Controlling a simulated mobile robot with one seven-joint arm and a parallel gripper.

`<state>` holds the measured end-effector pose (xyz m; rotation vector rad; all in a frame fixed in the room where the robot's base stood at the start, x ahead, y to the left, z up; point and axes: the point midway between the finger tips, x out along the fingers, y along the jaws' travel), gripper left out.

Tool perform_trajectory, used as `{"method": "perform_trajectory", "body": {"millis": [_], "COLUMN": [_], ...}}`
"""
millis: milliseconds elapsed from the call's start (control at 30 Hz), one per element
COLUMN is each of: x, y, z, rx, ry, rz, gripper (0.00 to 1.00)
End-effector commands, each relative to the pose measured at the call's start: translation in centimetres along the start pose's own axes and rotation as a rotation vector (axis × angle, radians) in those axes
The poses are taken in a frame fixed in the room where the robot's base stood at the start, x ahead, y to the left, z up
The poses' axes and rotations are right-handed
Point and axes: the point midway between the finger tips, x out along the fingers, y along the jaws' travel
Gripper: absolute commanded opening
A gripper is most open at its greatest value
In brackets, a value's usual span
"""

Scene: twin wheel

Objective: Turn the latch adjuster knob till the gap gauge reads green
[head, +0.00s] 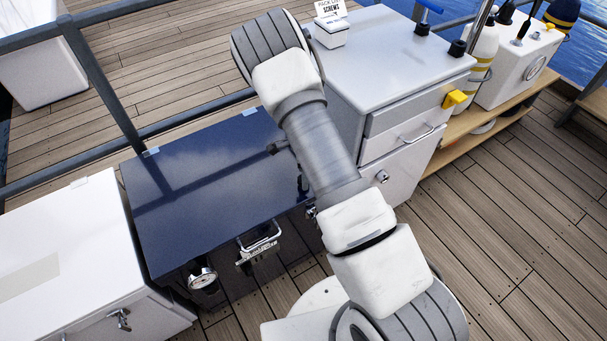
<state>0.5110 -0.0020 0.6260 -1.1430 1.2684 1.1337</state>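A round gauge (202,278) with a pale face sits at the front left of a dark blue box (215,175). Its reading and any green mark are too small to make out. A metal latch or handle (259,246) is on the box's front, right of the gauge. Small metal parts (311,212) show at the box's right front corner, partly behind my arm. I cannot tell whether the adjuster knob is among these. My arm crosses the middle of the view and covers the box's right edge.
A white chest (65,250) stands close on the left. A blue-grey railing (100,85) runs behind. Open wooden deck (520,210) lies at the right.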

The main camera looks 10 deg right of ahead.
Motion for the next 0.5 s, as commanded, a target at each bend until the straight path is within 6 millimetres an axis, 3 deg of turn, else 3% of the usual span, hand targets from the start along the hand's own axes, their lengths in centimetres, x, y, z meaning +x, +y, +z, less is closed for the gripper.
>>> {"method": "perform_trajectory", "body": {"millis": [333,500], "x": [-0.1,-2.4], "y": [0.2,0.1], "z": [0.0,0.0], "rx": [0.000,-0.002], "ry": [0.000,0.000], "rz": [0.004,0.001], "gripper": [0.77,0.77]}}
